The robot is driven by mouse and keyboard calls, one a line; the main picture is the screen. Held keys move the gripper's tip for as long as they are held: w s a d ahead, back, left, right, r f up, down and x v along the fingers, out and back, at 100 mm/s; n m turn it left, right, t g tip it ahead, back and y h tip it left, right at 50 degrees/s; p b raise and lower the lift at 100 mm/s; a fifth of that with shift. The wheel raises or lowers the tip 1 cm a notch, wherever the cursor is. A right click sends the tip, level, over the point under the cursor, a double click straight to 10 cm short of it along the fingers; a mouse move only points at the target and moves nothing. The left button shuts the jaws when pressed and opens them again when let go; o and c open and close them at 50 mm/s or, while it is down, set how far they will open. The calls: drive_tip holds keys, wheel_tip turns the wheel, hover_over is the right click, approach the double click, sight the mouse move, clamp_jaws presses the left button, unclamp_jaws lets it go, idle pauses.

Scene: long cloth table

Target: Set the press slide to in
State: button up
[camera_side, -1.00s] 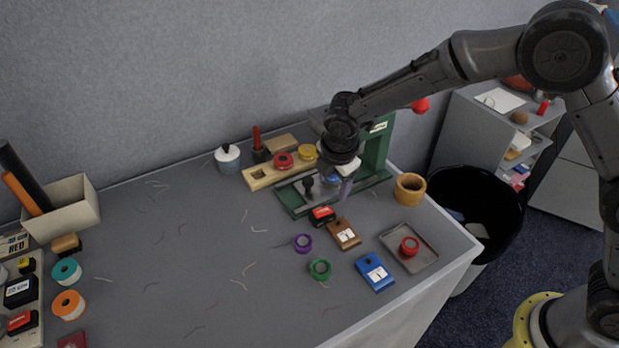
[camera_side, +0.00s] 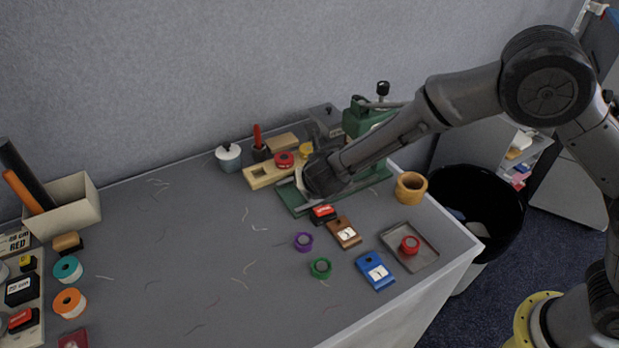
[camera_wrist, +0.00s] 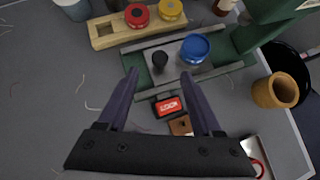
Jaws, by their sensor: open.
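The green press (camera_side: 362,122) stands at the back right of the table. Its base has two rails, and the grey slide (camera_wrist: 176,68) lies between them in the wrist view. A black knob (camera_wrist: 159,59) stands on the slide toward the rails' left end, away from the press column (camera_wrist: 268,22). A blue round piece (camera_wrist: 195,47) sits on the slide right of the knob. My gripper (camera_wrist: 160,73) is open and empty above the press base, with its fingertips either side of the knob in the picture. In the side view my wrist hides the slide and knob.
A wooden block (camera_wrist: 134,30) with red and yellow round pieces lies behind the rails. A red-and-black stamp (camera_wrist: 168,105) is just in front. A wooden cup (camera_side: 411,186) stands to the right. The table's left middle is mostly clear.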

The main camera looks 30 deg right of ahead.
drive_tip(key=x, duration=0.8)
clamp_jaws()
idle(1.3)
